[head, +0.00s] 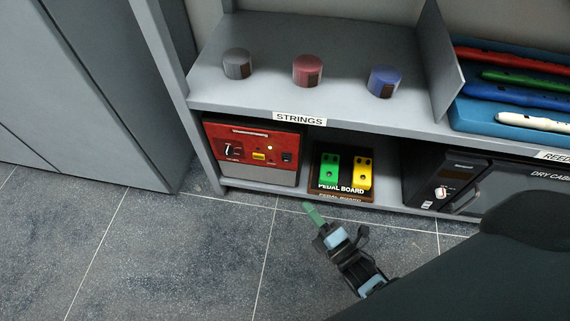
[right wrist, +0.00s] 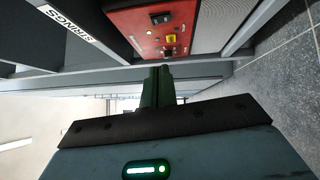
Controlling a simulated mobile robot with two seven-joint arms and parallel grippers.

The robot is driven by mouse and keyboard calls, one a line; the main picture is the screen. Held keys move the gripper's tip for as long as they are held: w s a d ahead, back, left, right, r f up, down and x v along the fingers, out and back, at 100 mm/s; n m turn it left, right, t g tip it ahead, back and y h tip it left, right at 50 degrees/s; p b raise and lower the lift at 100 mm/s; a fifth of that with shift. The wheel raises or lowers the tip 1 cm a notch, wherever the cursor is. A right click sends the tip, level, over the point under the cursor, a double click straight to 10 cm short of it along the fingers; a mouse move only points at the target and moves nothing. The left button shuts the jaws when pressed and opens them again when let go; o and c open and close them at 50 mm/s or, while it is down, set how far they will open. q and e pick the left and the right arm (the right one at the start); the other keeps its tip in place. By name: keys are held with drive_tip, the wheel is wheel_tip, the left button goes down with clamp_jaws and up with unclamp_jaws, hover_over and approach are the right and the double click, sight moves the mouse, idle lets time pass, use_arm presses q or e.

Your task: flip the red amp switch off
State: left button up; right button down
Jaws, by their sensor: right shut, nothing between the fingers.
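The red amp (head: 225,140) stands at the left end of the lower shelf, its red panel facing out. A small black switch (head: 287,156) is at the right of the panel, beside a yellow part (head: 258,156) and a black knob (head: 230,150). The right wrist view also shows the amp (right wrist: 140,18) and the black switch (right wrist: 160,18); which way the switch is tipped is too small to tell. My right gripper (head: 314,214) is shut and empty, in front of the shelf, apart from the amp. Its green fingers (right wrist: 158,85) point toward the panel. My left gripper is out of view.
A pedal board (head: 345,190) with green and yellow pedals sits right of the amp. A dark dry cabinet (head: 475,170) is farther right. The upper shelf (head: 345,108) overhangs the amp and holds three round tins. Tiled floor (head: 180,250) in front is clear.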

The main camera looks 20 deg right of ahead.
drive_tip(key=b, duration=0.3)
approach(286, 158)
drive_tip(key=w+a, duration=0.3)
drive_tip(key=a, duration=0.1)
drive_tip(key=shift+w+d+r+b, duration=0.25)
drive_tip(key=shift+w+d+b, duration=0.2)
drive_tip(key=shift+w, duration=0.35)
drive_tip(key=shift+w+d+r+b, duration=0.25)
drive_tip(key=shift+w+d, duration=0.25)
drive_tip(key=shift+w, duration=0.35)
